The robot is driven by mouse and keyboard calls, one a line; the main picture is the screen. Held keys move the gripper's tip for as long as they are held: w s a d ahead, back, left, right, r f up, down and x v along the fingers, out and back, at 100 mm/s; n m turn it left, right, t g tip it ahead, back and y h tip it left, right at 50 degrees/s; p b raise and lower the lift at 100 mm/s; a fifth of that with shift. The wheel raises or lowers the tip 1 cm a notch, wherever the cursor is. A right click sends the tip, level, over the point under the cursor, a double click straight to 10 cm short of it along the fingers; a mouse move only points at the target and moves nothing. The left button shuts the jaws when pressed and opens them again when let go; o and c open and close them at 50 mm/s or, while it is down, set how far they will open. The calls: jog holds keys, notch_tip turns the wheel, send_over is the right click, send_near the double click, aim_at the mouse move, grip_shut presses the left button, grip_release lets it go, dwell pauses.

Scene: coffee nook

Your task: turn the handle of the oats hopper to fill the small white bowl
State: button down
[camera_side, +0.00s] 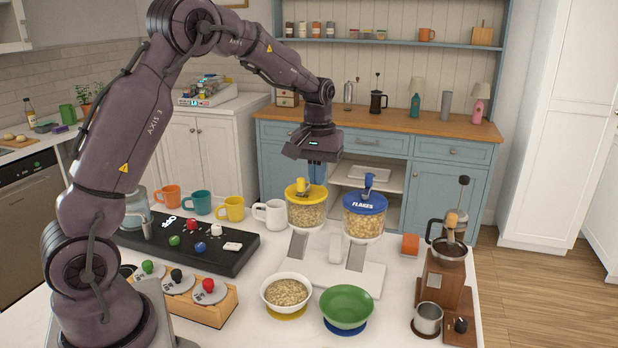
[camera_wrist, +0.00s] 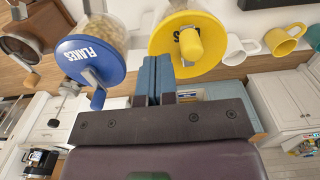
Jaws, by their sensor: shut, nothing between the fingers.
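The hopper with the yellow lid (camera_side: 305,195) is partly full of pale flakes; its label is partly hidden by its yellow handle (camera_wrist: 188,43) in the wrist view. The small white bowl (camera_side: 269,304) stands upright below it on a yellow mat (camera_side: 287,316) and holds a broad bed of oats. My gripper (camera_side: 319,164) is above the yellow-lidded hopper, apart from the handle. Its blue-grey fingers (camera_wrist: 155,80) are closed together with nothing between them.
A blue-lidded FLAKES hopper (camera_side: 365,203) stands close on the right, with a green bowl (camera_side: 346,307) below it. Several mugs stand left of the hoppers, including a white one (camera_side: 270,214). A coffee grinder (camera_side: 443,275) is at the right.

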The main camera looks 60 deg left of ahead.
jog(key=shift+r, duration=2.75)
jog(key=s+d+r+m+t, duration=0.2)
jog(key=s+d+m, duration=0.2)
jog(key=s+d, duration=0.4)
jog(key=s+d+r+m+t, duration=0.3)
jog(key=s+d+m, duration=0.2)
jog(key=s+d, duration=0.4)
jog(key=s, duration=0.4)
jog(key=shift+s+r+t, duration=0.2)
jog(key=shift+s+t, duration=0.1)
